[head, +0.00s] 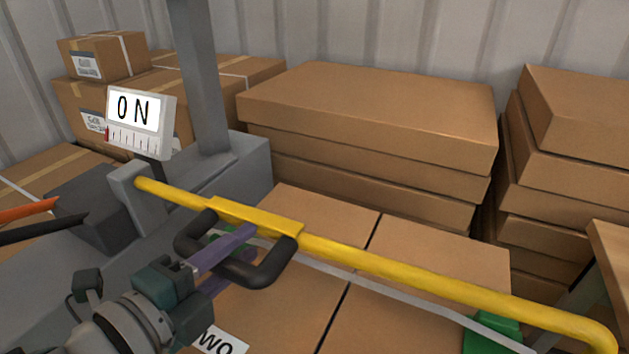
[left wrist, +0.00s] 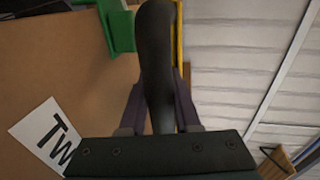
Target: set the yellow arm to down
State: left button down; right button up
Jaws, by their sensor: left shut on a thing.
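The yellow arm (head: 400,264) is a long bar in the head view. It runs from a grey bracket at the left down to a bent end at the lower right. A black loop handle (head: 262,272) hangs from a yellow plate on the bar. My left gripper (head: 248,243) is shut on the black handle, with its purple fingers on either side of it. In the left wrist view the handle (left wrist: 156,60) stands between the fingers, with a strip of yellow behind it. My right gripper is not in view.
A sign reading "ON" (head: 140,121) stands on the grey machine base at the left. Stacked cardboard boxes (head: 370,105) fill the back and right. Boxes (head: 427,250) also lie below the bar. A green piece (head: 490,335) is at the lower right.

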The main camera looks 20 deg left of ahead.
pick_arm(q)
jog(key=shift+f, duration=0.2)
dwell(0.3)
jog(key=c, duration=0.6)
grip_release()
jog(key=shift+w, duration=0.1)
jog(key=v, duration=1)
